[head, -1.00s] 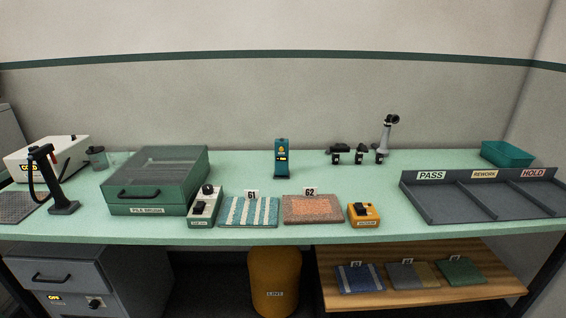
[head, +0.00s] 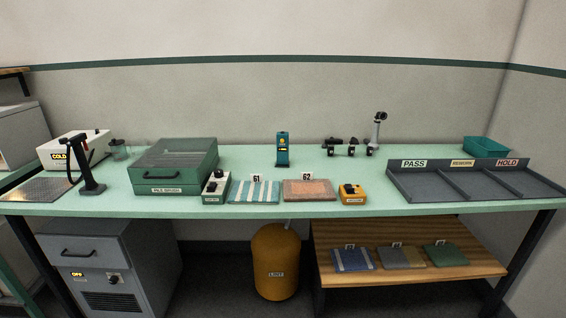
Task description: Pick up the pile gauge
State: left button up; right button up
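A small upright teal device with a yellow mark and a small dark display (head: 282,150) stands at the back middle of the green bench. It looks like the pile gauge, though I cannot read a name on it. It stands free, with clear bench around it. Neither of my grippers shows in the head view.
On the green bench (head: 330,180) are a pile brush box (head: 175,165), samples 61 (head: 255,192) and 62 (head: 308,190), a white control box (head: 215,190), an orange control box (head: 352,195) and a sorting tray (head: 470,187). A yellow bin (head: 275,262) stands below.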

aim_at(282, 149)
jog(key=z, duration=1)
jog(key=i, duration=1)
jog(key=z, duration=0.1)
